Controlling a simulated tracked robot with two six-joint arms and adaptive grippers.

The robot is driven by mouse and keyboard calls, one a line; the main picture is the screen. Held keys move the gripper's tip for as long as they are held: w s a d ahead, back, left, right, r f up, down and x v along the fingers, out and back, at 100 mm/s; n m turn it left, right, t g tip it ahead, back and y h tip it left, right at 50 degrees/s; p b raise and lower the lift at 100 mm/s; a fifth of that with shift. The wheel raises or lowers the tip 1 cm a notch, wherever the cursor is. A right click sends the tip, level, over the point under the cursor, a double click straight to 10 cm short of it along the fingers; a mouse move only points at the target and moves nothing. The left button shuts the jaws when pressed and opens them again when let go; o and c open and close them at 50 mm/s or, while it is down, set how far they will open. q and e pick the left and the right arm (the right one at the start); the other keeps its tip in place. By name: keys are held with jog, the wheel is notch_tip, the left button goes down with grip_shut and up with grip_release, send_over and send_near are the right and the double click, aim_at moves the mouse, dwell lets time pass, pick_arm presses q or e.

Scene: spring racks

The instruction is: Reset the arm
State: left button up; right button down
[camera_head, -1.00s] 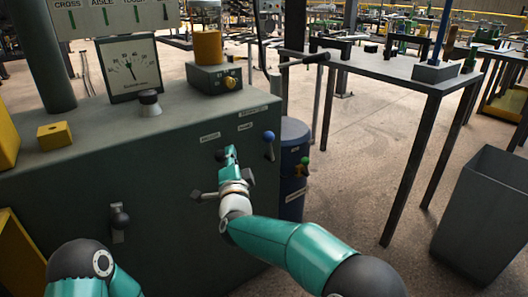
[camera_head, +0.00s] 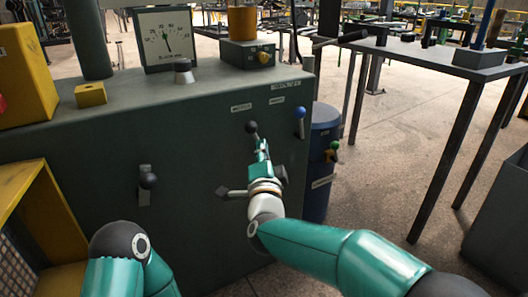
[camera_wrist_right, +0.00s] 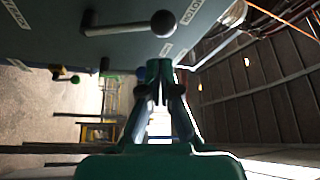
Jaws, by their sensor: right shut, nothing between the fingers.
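My right gripper (camera_head: 262,146) is shut and empty in front of the dark green machine cabinet (camera_head: 200,215). In the head view it points up, with its tips just below and right of a black-knobbed lever (camera_head: 251,127). In the right wrist view the two fingers (camera_wrist_right: 160,88) are closed together, and a black knob (camera_wrist_right: 163,24) on a lever shows above them, apart from the tips. My right arm comes in from the lower right. Part of my left arm shows at the bottom left, but its gripper is out of view.
A blue-knobbed lever (camera_head: 300,112) sits right of the gripper, and another black knob (camera_head: 148,181) is on the left of the cabinet front. A blue drum (camera_head: 320,150) stands beside the cabinet. A table (camera_head: 430,60) and a dark bin (camera_head: 500,230) are on the right, with open floor between.

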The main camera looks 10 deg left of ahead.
jog(key=shift+s+d+f, duration=0.15)
jog(key=shift+s+d, duration=0.4)
jog(key=shift+s, duration=0.35)
jog(key=shift+d, duration=0.1)
